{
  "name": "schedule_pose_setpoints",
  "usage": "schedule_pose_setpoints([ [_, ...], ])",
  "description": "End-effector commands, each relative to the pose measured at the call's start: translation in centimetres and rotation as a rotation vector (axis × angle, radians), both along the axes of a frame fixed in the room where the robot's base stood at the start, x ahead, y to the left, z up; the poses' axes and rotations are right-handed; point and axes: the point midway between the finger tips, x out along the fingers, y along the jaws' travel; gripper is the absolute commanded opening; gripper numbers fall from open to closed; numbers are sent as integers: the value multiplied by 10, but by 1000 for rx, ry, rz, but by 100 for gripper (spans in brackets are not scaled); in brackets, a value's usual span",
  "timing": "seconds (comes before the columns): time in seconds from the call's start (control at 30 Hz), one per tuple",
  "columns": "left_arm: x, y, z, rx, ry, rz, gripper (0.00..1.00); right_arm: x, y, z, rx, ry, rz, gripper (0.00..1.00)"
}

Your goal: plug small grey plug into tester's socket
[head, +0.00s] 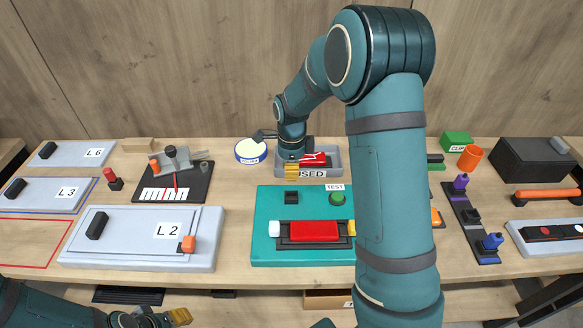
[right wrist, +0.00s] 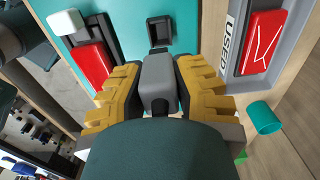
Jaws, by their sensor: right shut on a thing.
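My right gripper (head: 291,172) has yellow fingers and hangs just behind the teal tester (head: 266,225), in front of the tray marked USED. In the right wrist view its fingers (right wrist: 160,88) are shut on the small grey plug (right wrist: 158,78). The plug is hidden in the head view. The black socket (head: 291,197) is at the tester's back left; it also shows in the right wrist view (right wrist: 160,31), beyond the plug's far end. The plug appears apart from it. My left gripper (head: 178,316) is low at the bottom left, partly cut off, its opening unclear.
The tester also bears a green TEST button (head: 338,198) and a red block (head: 314,231) in a black holder. The grey USED tray (head: 337,160) holds a red piece. The grey L 2 case (head: 135,250) stands left. My right arm hides part of the bench.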

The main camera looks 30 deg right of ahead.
Motion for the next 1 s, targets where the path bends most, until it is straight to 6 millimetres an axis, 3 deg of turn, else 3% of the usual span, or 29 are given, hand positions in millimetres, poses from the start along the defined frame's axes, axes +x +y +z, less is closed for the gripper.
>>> schedule_pose_setpoints([
  [0.13,0,0,5,0,0,0,47,0,0,1,0,1,1,0],
  [0.7,0,-1,-31,6,2,1,47,0,0,-48,1,1,0,0],
  [1.0,1,-2,-37,7,1,1,47,0,0,-58,0,0,1,0],
])
